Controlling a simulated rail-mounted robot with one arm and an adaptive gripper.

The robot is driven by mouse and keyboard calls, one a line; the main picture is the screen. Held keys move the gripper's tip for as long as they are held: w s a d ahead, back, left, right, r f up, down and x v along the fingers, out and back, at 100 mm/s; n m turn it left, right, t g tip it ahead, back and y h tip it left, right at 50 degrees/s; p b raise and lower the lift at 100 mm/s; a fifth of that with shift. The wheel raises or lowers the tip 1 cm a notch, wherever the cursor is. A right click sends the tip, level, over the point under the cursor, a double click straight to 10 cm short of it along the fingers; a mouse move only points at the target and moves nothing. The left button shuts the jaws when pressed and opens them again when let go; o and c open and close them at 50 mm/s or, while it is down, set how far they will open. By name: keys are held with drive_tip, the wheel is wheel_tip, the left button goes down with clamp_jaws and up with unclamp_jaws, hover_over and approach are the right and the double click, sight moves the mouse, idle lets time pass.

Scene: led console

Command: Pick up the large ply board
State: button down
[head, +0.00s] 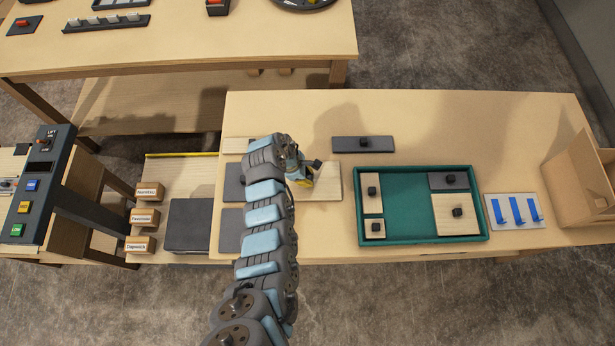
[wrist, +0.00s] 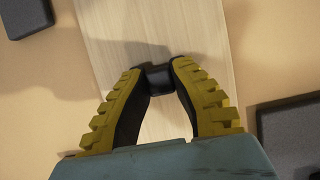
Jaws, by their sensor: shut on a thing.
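The large ply board (head: 328,184) is a pale wooden panel with a black knob, left of the green tray in the head view. In the wrist view the board (wrist: 205,38) runs from the top edge down under my fingers. My gripper (wrist: 159,73) is shut on the board's black knob (wrist: 158,79), one yellow-backed finger on each side. In the head view my gripper (head: 304,178) is over the board, and my arm hides the board's left part. I cannot tell whether the board touches the table or is lifted.
A green tray (head: 420,242) holds several ply and grey boards with knobs. A long grey board (head: 350,144) lies behind it. Dark grey boards (head: 231,189) lie left of my arm. A blue hook rack (head: 517,223) and a cardboard box (head: 575,180) are at the right.

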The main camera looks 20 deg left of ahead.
sight(308, 177)
wheel_tip(308, 177, up, 9)
drive_tip(key=shift+w+r+b, duration=0.15)
drive_tip(key=shift+b, duration=0.35)
drive_tip(key=shift+r, duration=0.15)
